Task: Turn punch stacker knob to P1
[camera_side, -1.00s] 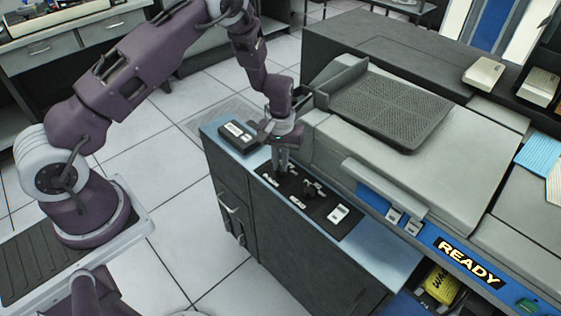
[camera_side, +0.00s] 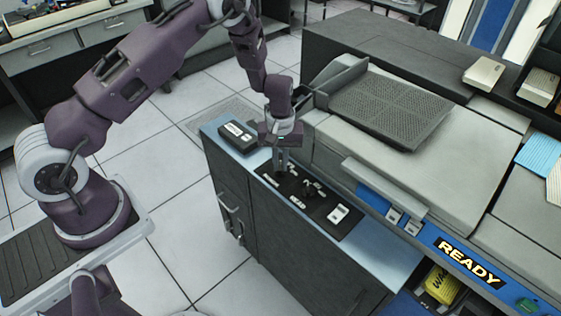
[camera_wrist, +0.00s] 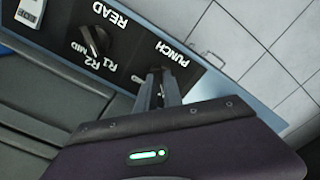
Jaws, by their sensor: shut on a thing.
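The black control panel (camera_side: 322,218) lies on the blue counter top. My gripper (camera_side: 280,168) points down over the panel's far left end. In the wrist view my gripper's fingers (camera_wrist: 160,92) are shut on the punch stacker knob (camera_wrist: 155,73), beside the word PUNCH. The knob is mostly hidden behind the fingers, and I cannot read its setting or see a P1 mark. The second knob, under READ (camera_wrist: 94,40), is black and stands free, with R1, R2 and MID printed around it; it also shows in the side view (camera_side: 309,191).
A white rocker switch (camera_side: 338,215) sits at the panel's near right end. A small black box (camera_side: 238,137) lies on the counter behind my gripper. The grey machine (camera_side: 400,170) with a blue READY strip rises along the right. Tiled floor is open to the left.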

